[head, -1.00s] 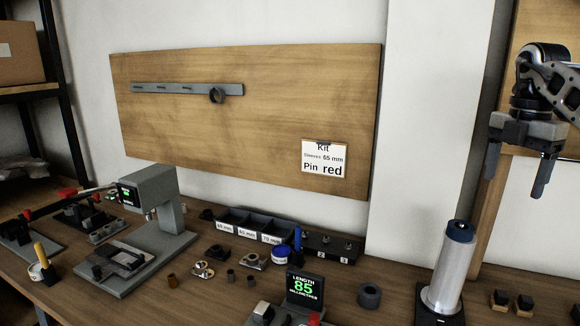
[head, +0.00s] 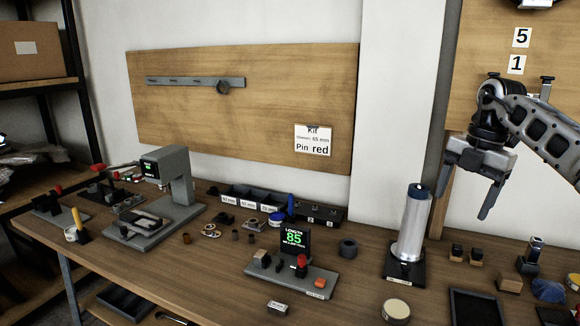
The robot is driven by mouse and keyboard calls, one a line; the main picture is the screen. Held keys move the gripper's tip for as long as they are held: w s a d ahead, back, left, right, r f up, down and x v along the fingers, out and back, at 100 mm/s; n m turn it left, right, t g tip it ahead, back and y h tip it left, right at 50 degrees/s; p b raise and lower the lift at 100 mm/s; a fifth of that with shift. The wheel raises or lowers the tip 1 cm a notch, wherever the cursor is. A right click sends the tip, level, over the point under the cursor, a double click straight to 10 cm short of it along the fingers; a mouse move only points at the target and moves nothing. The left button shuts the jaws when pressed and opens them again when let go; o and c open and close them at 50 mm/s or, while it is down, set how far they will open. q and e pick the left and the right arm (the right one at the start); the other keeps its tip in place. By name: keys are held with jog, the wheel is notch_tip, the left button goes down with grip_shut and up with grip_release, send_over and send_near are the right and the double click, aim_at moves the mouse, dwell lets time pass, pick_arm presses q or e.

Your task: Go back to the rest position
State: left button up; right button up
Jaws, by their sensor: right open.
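My right gripper (head: 468,189) is in the head view at the right, raised in front of the wall, above the right part of the workbench. Its two dark fingers point down and stand apart. It is open with nothing between the fingers. My left gripper does not show in the head view.
The workbench (head: 215,290) holds a grey press (head: 178,180), a length gauge reading 85 (head: 294,238), a metal cylinder on a dark base (head: 412,228) and a row of bins (head: 249,197). A wooden board (head: 250,110) hangs behind. A shelf (head: 40,87) stands left.

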jog(key=a+f+n+y, duration=0.25)
jog(key=a+f, duration=0.35)
jog(key=a, duration=0.3)
jog(key=a+f+n+y, duration=0.25)
jog(key=a+f, duration=0.35)
jog(key=a, duration=0.4)
jog(key=s+a+f+m+t+y, duration=0.25)
jog(key=a+y, duration=0.25)
jog(key=a, duration=0.3)
jog(key=s+a+f+m+t+y, duration=0.1)
jog(key=s+a+f+t+y, duration=0.2)
jog(key=a+y, duration=0.45)
jog(key=s+d+f+m+t+h, duration=0.2)
jog(key=s+d+f+m+h, duration=0.3)
jog(key=s+f+m+h, duration=0.3)
jog(key=s+d+f+m+t+h, duration=0.2)
jog(key=s+d+f+m+h, duration=0.4)
jog(key=s+f+m, duration=0.6)
jog(key=s+m+h, duration=0.2)
jog(key=s, duration=0.1)
jog(key=shift+d+f+m, duration=0.2)
jog(key=shift+f+m, duration=0.15)
jog(key=shift+h, duration=0.25)
